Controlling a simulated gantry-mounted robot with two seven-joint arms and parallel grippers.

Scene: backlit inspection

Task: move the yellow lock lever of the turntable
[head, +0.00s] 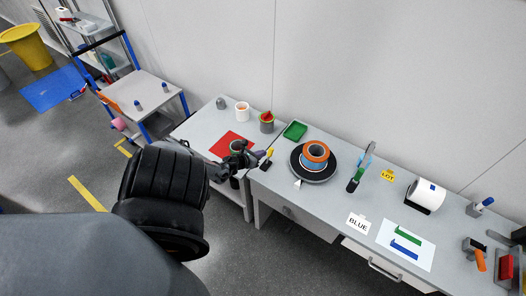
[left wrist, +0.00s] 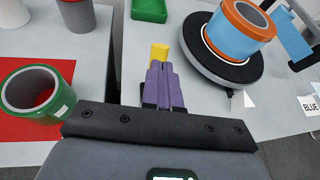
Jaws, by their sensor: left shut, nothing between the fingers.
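The turntable (head: 299,176) is a black disc on the table, bearing an orange-and-blue ring-shaped part (head: 315,153); its disc also shows in the left wrist view (left wrist: 245,72). The yellow lock lever (head: 270,152) stands up left of the disc. In the left wrist view, the lever (left wrist: 159,50) shows just beyond my purple fingertips. My left gripper (head: 261,155) is shut and empty, its fingers (left wrist: 164,72) together right at the lever on its near-left side. I cannot tell whether they touch. The lever's lower part is hidden behind the fingers. My right gripper is not in view.
A green tray (head: 295,131) lies behind the lever. On the left table are a red mat (head: 225,150), cups and a green ring (left wrist: 36,92) close to my gripper. A gap separates the two tables.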

